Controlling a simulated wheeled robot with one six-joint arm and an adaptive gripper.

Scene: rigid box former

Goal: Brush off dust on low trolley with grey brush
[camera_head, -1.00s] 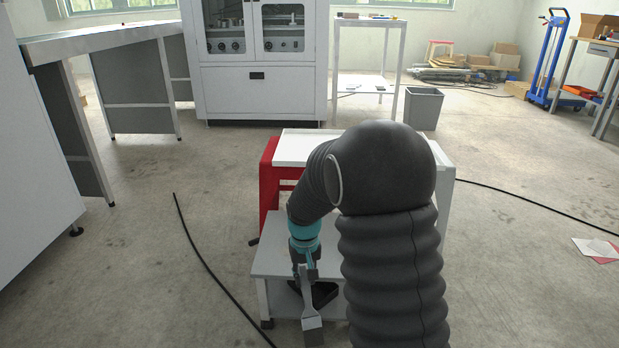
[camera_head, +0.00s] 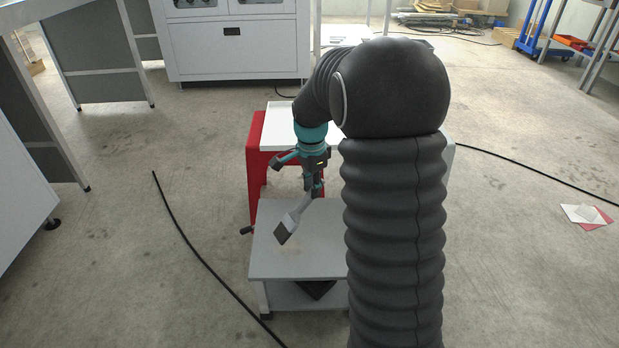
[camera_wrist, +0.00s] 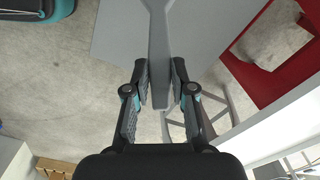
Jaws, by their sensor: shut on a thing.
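The grey brush (camera_head: 297,217) is held by its handle in my gripper (camera_head: 313,188). It slants down to the left, its dark bristle end just above or at the top of the low trolley (camera_head: 306,261); I cannot tell if it touches. A faint brownish dust patch (camera_head: 291,247) shows on the grey top near the bristles. In the wrist view my gripper (camera_wrist: 160,90) is shut on the brush handle (camera_wrist: 159,55), and the bristles are out of frame. My arm hides the trolley's right part.
A red and white stand (camera_head: 256,165) with a white top is right behind the trolley. A black cable (camera_head: 190,249) lies on the floor at left. A dark object (camera_head: 316,289) sits on the trolley's lower shelf. Open floor lies to the left and right.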

